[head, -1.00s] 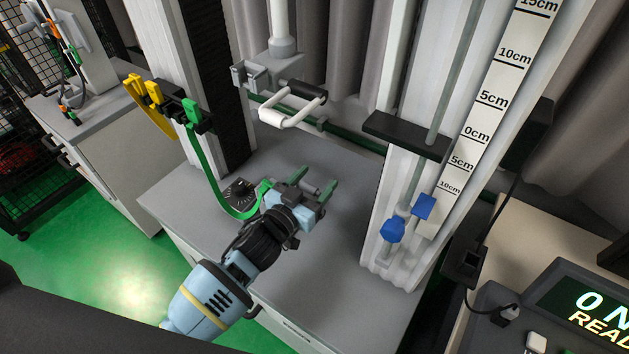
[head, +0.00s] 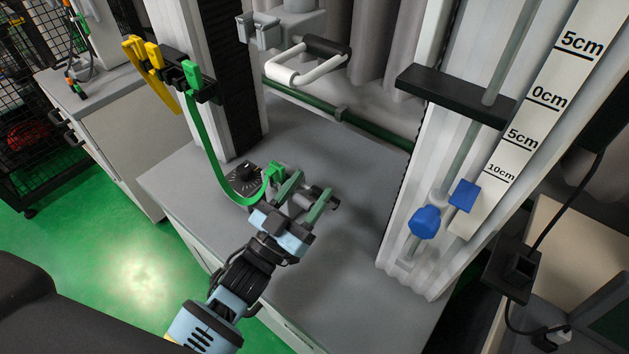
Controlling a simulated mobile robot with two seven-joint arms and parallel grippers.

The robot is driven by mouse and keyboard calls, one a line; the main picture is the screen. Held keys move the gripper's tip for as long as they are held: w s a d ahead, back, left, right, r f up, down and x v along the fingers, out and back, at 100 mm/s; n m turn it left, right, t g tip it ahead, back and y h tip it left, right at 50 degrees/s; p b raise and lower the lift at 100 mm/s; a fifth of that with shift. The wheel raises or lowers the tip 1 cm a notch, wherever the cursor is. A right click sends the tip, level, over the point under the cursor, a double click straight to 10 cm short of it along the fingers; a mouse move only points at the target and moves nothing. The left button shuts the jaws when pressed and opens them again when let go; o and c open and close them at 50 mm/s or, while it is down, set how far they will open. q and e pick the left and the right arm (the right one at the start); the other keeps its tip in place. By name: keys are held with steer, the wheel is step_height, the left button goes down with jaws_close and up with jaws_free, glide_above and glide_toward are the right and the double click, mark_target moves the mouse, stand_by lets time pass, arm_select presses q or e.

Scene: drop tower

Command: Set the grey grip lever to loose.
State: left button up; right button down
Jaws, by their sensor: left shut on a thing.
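My left gripper (head: 306,197) is low over the grey bench top, its two green-grey fingers pointing away from me. It is shut on a small grey piece (head: 301,199) between the fingers, which looks like the grey grip lever. The fingers hide part of it, so I cannot read its setting. A dark end of the fixture (head: 331,199) shows just right of the fingers. My right gripper is not in view.
The green strap (head: 207,151) hangs from a bracket on the column. A white handle with a black grip (head: 326,48) hangs above. The white scale column (head: 408,220) with blue clamps stands right. Bench between is clear.

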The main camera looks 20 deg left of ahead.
mark_target(300, 204)
arm_select(q)
steer(key=shift+s+a+f, duration=0.2)
steer(key=shift+s+f, duration=0.2)
steer(key=shift+f, duration=0.2)
steer(key=shift+s+a+f, duration=0.15)
steer(key=shift+s+f, duration=0.2)
steer(key=shift+f, duration=0.2)
steer(key=shift+c, duration=0.2)
steer(key=shift+s, duration=0.1)
steer(key=shift+c, duration=0.9)
steer(key=o, duration=1.6)
steer(key=shift+r, duration=0.1)
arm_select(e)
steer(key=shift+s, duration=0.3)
arm_select(q)
steer(key=shift+s, duration=0.1)
steer(key=b+v, duration=0.1)
steer(key=v, duration=1)
steer(key=shift+s+a+b, duration=0.2)
steer(key=shift+s+b, duration=0.1)
steer(key=shift+b, duration=0.1)
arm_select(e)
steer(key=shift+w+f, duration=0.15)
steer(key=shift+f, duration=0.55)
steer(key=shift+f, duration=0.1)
